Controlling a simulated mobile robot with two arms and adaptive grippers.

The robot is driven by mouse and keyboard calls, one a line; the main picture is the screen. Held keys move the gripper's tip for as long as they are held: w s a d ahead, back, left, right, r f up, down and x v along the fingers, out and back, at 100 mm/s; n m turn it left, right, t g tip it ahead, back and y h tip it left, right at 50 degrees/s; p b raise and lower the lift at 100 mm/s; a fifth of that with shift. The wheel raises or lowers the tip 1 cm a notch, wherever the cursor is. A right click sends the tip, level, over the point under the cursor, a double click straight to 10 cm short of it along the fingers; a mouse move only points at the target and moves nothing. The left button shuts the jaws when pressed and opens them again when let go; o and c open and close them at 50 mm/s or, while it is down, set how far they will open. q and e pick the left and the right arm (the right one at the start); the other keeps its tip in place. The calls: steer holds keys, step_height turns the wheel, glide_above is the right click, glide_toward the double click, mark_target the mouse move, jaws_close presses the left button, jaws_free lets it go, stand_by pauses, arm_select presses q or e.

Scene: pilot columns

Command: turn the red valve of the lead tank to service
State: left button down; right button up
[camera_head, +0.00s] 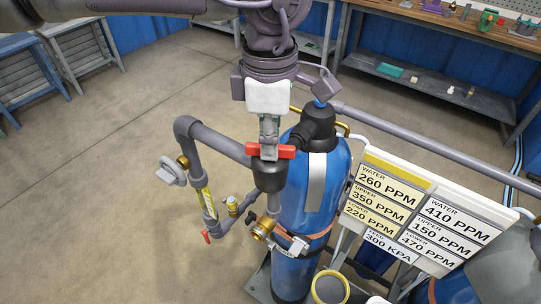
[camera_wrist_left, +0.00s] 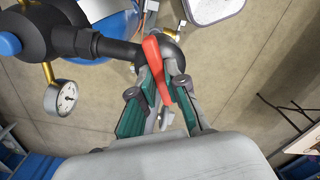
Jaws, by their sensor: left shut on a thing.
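A red valve handle (camera_head: 285,151) sits on a dark grey valve body (camera_head: 268,177) beside the top of a blue tank (camera_head: 335,185). The handle lies crosswise in the head view. My left gripper (camera_head: 268,146) comes down from above and is shut on the handle. In the left wrist view the red handle (camera_wrist_left: 152,53) runs between the two fingers of the left gripper (camera_wrist_left: 165,98), which hide part of it. My right gripper is in neither view.
Grey pipes (camera_head: 220,153) with a second, small red handle (camera_head: 206,236) stand left of the tank. A sign board (camera_head: 422,262) with PPM labels stands right of it. A pressure gauge (camera_wrist_left: 62,97) is close to the gripper. Open floor lies to the left.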

arm_select(q)
steer(key=n+b, duration=0.5)
steer(key=shift+f+n, duration=0.2)
steer(key=shift+n, duration=0.1)
steer(key=n+b, duration=0.2)
steer(key=n, duration=0.1)
steer(key=shift+n+b, duration=0.3)
steer(key=shift+b, duration=0.05)
steer(key=shift+r+n+b, duration=0.2)
steer(key=shift+n+b, duration=0.55)
steer(key=shift+n, duration=0.65)
steer(key=c, duration=1.2)
jaws_free()
step_height(320, 180, up, 12)
steer(key=shift+r, duration=0.1)
